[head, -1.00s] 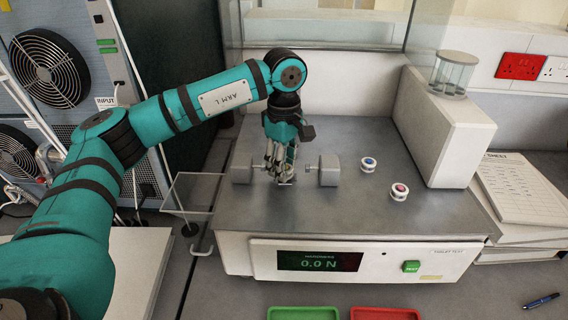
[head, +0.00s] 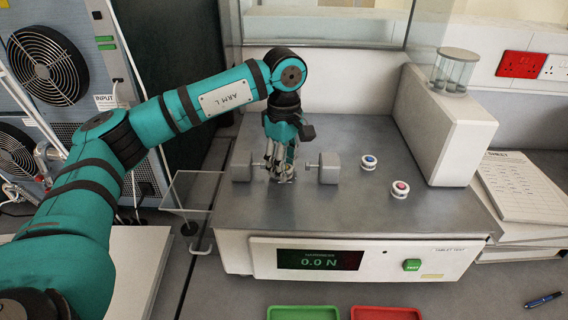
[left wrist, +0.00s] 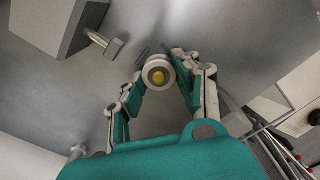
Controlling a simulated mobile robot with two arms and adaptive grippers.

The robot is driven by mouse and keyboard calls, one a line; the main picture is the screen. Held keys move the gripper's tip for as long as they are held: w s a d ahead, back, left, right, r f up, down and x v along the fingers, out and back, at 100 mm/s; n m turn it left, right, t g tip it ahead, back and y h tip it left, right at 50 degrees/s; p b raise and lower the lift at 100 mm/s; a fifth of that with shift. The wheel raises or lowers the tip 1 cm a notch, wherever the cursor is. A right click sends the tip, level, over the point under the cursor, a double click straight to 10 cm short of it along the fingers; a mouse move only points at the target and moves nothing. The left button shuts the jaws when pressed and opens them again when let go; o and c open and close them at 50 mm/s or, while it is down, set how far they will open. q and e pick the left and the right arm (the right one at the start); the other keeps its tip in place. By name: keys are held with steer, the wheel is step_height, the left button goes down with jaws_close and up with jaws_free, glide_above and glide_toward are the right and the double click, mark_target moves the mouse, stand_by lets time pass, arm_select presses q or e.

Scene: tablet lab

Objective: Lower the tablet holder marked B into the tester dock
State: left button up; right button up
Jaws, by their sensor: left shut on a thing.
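My left gripper (head: 281,176) points down over the tester's metal top, between two grey jaw blocks. In the left wrist view its fingers (left wrist: 160,70) are shut on a small round white holder (left wrist: 151,64) with a yellow centre (left wrist: 158,77). No letter on it is legible. The left jaw block (head: 242,166) and right jaw block (head: 329,169) have short rods facing the gripper. The fingers hide the dock spot in the head view, and I cannot tell whether the holder touches the surface. Two similar holders, blue-centred (head: 369,163) and red-centred (head: 400,189), stand to the right. My right gripper is not in view.
The tester's front display (head: 320,260) reads 0.0 N, beside a green button (head: 412,265). A tall white housing (head: 445,130) bounds the right side. A clear shield (head: 192,190) stands at the left edge. Green (head: 303,313) and red (head: 385,313) trays lie in front.

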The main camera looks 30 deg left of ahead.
arm_select(q)
steer(key=o, duration=1)
steer(key=shift+o, duration=0.2)
steer(key=shift+r, duration=0.1)
step_height(320, 180, up, 12)
stand_by(0.3)
